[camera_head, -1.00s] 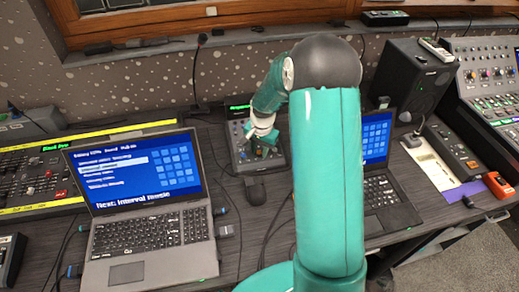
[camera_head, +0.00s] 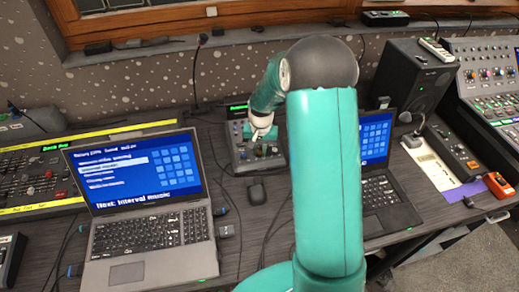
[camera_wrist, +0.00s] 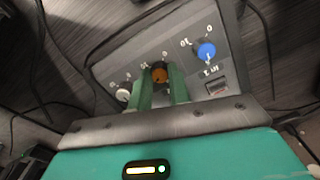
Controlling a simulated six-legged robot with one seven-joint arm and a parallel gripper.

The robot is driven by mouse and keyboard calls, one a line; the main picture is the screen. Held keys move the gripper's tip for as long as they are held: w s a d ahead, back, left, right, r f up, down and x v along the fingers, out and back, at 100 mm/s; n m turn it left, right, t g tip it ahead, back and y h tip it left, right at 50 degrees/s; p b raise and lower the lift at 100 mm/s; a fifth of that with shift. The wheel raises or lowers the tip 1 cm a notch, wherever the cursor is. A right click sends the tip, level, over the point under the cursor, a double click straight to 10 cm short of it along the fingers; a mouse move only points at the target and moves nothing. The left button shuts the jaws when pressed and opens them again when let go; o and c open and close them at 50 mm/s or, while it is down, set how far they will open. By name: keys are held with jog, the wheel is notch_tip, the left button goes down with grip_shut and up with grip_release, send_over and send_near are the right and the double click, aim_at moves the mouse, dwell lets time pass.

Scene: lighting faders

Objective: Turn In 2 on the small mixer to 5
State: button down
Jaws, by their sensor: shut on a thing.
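The small mixer (camera_head: 243,158) is a grey box on the desk between the two laptops. In the wrist view its panel (camera_wrist: 130,60) carries a white knob (camera_wrist: 123,95), an orange knob (camera_wrist: 160,74) and a blue knob (camera_wrist: 206,50), each with a printed scale. A label beside the blue knob looks like "In 1"; no label for the orange knob is readable. My gripper (camera_wrist: 161,78) has its green fingers on either side of the orange knob, shut on it. The fingers partly hide its scale, and its pointer setting is unclear. In the head view my gripper (camera_head: 262,137) is over the mixer.
An open laptop (camera_head: 150,210) stands left of the mixer, another laptop (camera_head: 378,165) right of it. A dark mouse (camera_head: 256,190) lies in front of the mixer. Cables run across the desk nearby. A black speaker (camera_head: 411,90) stands at the back right.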

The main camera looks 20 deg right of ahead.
aim_at(257, 158)
jog(key=n, duration=1.2)
jog(key=shift+a+h, duration=0.1)
jog(key=shift+h, duration=0.3)
jog(key=c, duration=1.3)
grip_release()
jog(key=shift+r, duration=0.15)
notch_tip(257, 158, up, 14)
jog(key=a, duration=0.1)
jog(key=shift+s+f, duration=0.2)
jog(key=shift+f, duration=0.05)
